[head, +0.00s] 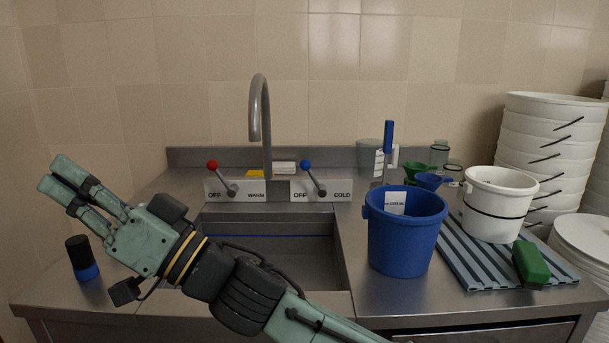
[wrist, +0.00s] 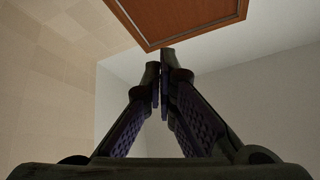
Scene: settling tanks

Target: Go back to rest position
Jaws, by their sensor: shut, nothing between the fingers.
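My gripper (head: 74,188) is at the left of the head view, raised above the left part of the counter and pointing up and left. Its fingers are together with nothing between them. In the wrist view the fingertips (wrist: 162,62) meet, and behind them are a tiled wall, a pale surface and a brown framed panel (wrist: 185,15). My arm crosses in front of the sink from the lower right. No object touches the gripper.
A steel sink (head: 280,262) lies behind my arm, with a tap (head: 259,110) and red and blue levers. A dark bottle (head: 82,258) stands below my gripper. A blue bucket (head: 405,245), white bucket (head: 497,205), green block (head: 530,263) and stacked white tubs (head: 550,150) fill the right.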

